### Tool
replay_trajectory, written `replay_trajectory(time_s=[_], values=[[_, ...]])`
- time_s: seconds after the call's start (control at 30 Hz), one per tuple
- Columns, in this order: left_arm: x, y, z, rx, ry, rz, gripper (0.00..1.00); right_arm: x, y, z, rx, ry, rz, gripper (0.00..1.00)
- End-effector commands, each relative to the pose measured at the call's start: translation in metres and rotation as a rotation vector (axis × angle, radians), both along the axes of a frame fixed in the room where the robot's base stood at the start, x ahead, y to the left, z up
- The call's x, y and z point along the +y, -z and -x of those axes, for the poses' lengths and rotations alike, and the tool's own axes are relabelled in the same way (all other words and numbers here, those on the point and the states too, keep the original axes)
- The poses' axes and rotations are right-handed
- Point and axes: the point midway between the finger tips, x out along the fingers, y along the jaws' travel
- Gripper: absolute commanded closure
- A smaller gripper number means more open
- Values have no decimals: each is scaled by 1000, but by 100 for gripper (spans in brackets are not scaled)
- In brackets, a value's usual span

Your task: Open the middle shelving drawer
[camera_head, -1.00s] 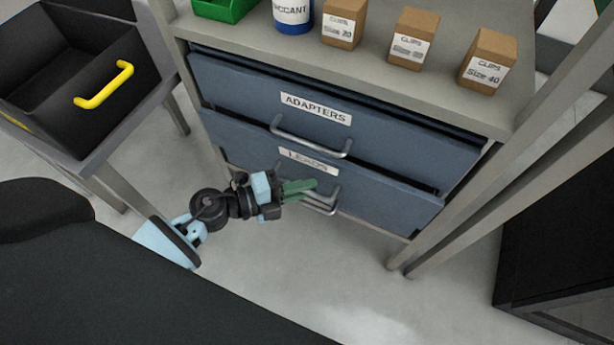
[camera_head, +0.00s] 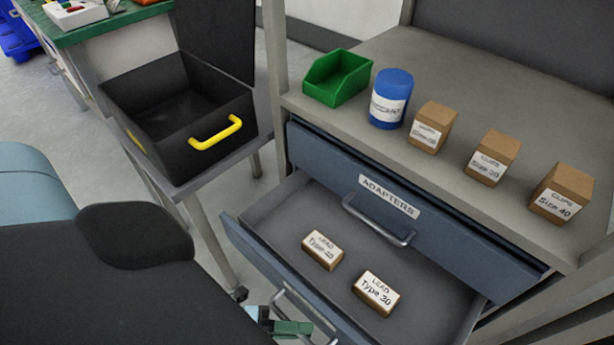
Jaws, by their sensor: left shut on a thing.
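The drawer below the ADAPTERS drawer is pulled well out, its grey floor (camera_head: 290,215) exposed. Two small cardboard LEAD boxes lie inside: Type 45 or similar (camera_head: 322,251) and Type 30 (camera_head: 376,293). Its metal handle (camera_head: 283,297) shows at the bottom edge of the view. My left gripper (camera_head: 292,328), with green fingers, is shut on this handle, partly cut off by the frame. The ADAPTERS drawer (camera_head: 340,165) above is closed, with its handle (camera_head: 378,222) free. My right gripper is not in view.
On the shelf top stand a green bin (camera_head: 337,78), a blue canister (camera_head: 391,98) and several cardboard CLIPS boxes (camera_head: 433,126). A black open case (camera_head: 170,140) with a yellow handle (camera_head: 215,133) sits on a stand to the left, close to the open drawer.

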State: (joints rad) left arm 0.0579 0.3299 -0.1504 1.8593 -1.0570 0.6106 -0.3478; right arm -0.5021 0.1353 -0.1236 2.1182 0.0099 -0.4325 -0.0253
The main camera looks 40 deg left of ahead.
Motion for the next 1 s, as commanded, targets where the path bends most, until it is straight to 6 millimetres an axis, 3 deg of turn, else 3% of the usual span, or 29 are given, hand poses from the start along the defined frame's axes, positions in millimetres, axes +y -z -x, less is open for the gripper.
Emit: replay_trajectory(time_s=[0.4, 0.43, 0.6, 1.0], values=[[1, 0, 3, -1, 0, -1, 100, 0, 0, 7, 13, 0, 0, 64], [1, 0, 3, -1, 0, -1, 88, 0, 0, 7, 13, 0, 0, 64], [1, 0, 3, -1, 0, -1, 68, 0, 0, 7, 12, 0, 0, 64], [8, -1, 10, 3, -1, -2, 68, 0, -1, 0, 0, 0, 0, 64]])
